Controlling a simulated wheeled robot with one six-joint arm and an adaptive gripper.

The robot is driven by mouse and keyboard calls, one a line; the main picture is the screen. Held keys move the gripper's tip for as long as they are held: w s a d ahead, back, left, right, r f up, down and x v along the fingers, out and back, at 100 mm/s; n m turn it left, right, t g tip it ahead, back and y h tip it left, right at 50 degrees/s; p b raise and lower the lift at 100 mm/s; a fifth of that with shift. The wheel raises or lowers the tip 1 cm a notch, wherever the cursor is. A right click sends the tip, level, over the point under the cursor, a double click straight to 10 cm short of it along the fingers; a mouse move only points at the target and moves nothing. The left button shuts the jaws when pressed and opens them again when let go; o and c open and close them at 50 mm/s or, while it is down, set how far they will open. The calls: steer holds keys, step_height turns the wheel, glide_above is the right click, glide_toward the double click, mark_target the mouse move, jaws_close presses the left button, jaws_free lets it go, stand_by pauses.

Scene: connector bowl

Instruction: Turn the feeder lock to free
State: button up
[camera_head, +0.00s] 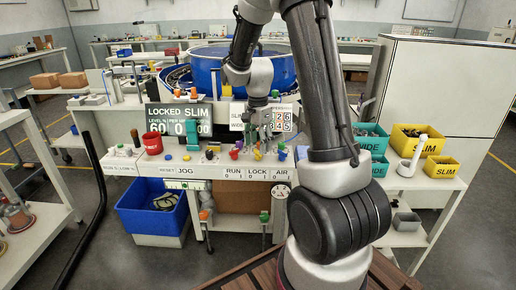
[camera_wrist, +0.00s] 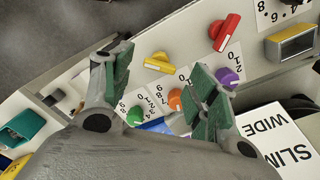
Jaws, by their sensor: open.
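The display board (camera_head: 181,118) reads LOCKED SLIM. The yellow lever knob (camera_head: 257,154) sits above the LOCK 0 1 label on the white front panel (camera_head: 212,172); I take it for the feeder lock. In the wrist view the yellow knob (camera_wrist: 159,62) is whole, with its handle slanting; its setting cannot be read. A red lever knob (camera_wrist: 224,30) is beside it. My gripper (camera_head: 258,138) is over the panel, pointing down. In the wrist view its green-padded fingers (camera_wrist: 165,92) are spread, with nothing held and no contact visible.
Purple (camera_wrist: 228,76), orange (camera_wrist: 175,97) and green (camera_wrist: 134,116) knobs stand close around the fingers. A blue knob (camera_head: 282,155) is to the right. The blue feeder bowl (camera_head: 205,70) stands behind.

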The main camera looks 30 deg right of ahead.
mark_target(258, 155)
steer(key=shift+f, duration=1.15)
steer(key=shift+c, duration=0.4)
jaws_close()
